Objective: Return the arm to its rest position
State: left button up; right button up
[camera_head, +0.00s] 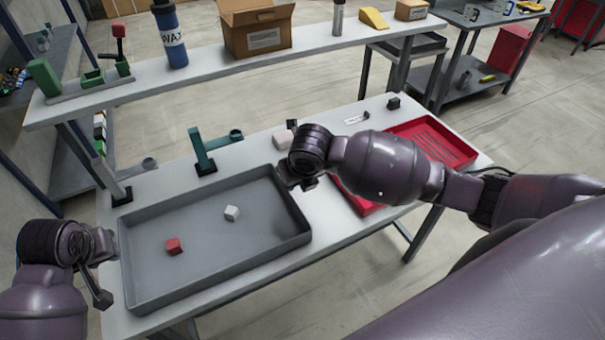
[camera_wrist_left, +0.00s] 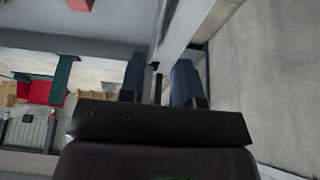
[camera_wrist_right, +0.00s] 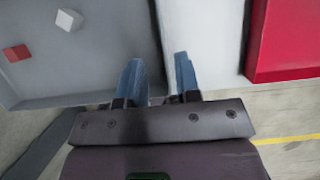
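My right arm reaches across the table from the right. Its gripper (camera_head: 297,184) hangs over the right rim of the grey tray (camera_head: 218,268); in the right wrist view its two blue fingers (camera_wrist_right: 161,78) stand apart with nothing between them. My left gripper (camera_head: 103,270) is beside the tray's left wall at the lower left. In the left wrist view its fingers (camera_wrist_left: 160,82) are also apart and empty. A red cube (camera_head: 174,246) and a white cube (camera_head: 232,213) lie apart in the grey tray, clear of both grippers.
A red tray (camera_head: 455,155) lies on the table's right, partly hidden by my right arm. A green stand (camera_head: 203,155) and a pale block (camera_head: 283,139) are behind the grey tray. A raised shelf (camera_head: 210,72) with a blue bottle (camera_head: 172,40) and cardboard box (camera_head: 256,30) runs behind.

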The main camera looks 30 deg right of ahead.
jog(key=shift+s+r, duration=0.25)
jog(key=shift+r, duration=0.25)
